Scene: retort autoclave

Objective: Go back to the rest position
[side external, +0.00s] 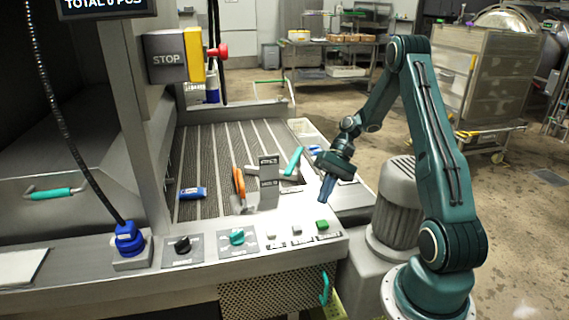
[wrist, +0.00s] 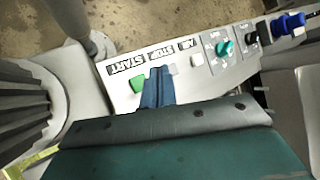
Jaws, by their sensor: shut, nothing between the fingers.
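My gripper (side external: 327,188) is at the end of my teal arm, above the right end of the control panel (side external: 200,250). Its blue fingers are shut and hold nothing. In the wrist view the shut fingers (wrist: 157,88) show over the panel, beside the green button (wrist: 137,83). In the side view the green button (side external: 322,225) lies just below the fingertips; there seems to be a gap, but I cannot tell its size.
A teal knob (side external: 237,237), a black knob (side external: 182,244) and a blue plug (side external: 129,238) stand along the panel. A red stop button (side external: 218,51) is on a yellow box at upper left. A grey ribbed motor (side external: 397,195) stands close to my arm. Open floor lies behind.

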